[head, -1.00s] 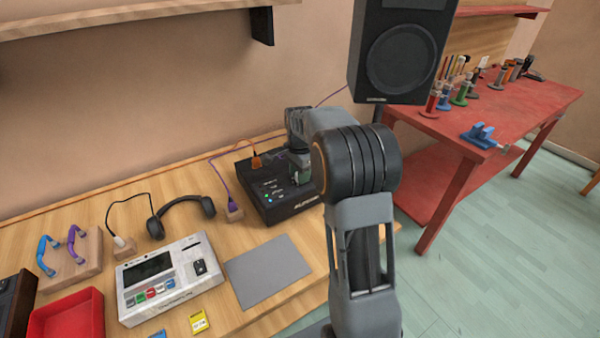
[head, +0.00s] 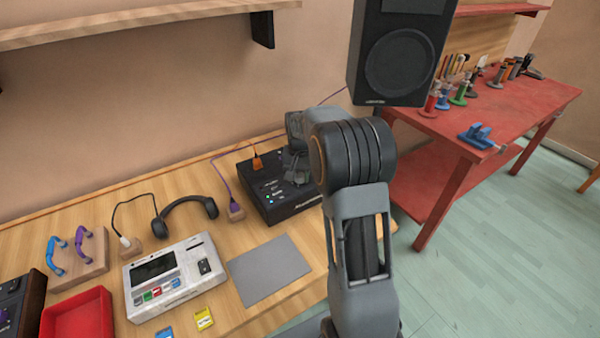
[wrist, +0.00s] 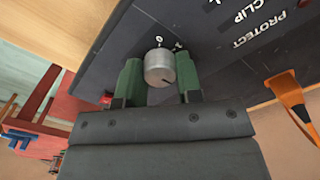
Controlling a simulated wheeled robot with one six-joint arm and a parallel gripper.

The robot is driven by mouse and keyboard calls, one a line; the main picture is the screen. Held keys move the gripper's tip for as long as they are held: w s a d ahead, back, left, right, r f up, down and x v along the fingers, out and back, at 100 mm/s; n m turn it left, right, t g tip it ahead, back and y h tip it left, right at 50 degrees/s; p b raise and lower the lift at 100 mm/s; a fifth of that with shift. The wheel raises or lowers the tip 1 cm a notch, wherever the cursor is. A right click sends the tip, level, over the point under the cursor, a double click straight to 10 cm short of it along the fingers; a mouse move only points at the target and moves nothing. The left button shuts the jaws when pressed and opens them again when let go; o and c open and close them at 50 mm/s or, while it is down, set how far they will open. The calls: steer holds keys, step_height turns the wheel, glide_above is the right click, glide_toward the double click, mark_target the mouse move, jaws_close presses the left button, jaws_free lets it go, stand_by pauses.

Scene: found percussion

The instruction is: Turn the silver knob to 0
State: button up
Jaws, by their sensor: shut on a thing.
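The silver knob (wrist: 159,67) sits on the dark face of the black amplifier box (head: 293,203). It shows in the wrist view, with a dark pointer line on its lower right side. A white 0 mark is printed at its upper left and another small mark at its upper right. My gripper (wrist: 157,77) has its two green fingers on either side of the knob, shut on it. In the head view my arm hides the knob and most of the gripper.
An orange plug (head: 257,162) stands at the box's back edge and also shows in the wrist view (wrist: 291,97). A grey mat (head: 270,268), a white console (head: 172,276) and headphones (head: 184,211) lie to the left. A black speaker (head: 399,55) stands behind my arm.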

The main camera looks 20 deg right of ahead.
mark_target(300, 175)
steer(key=n+p, duration=0.1)
steer(key=n, duration=0.5)
steer(key=shift+r, duration=0.1)
steer(key=n, duration=0.6)
steer(key=shift+n+p, duration=0.4)
steer(key=n, duration=1.2)
steer(key=shift+p, duration=0.4)
steer(key=shift+n, duration=0.3)
steer(key=o, duration=0.9)
steer(key=shift+o, duration=0.2)
step_height(300, 175, up, 14)
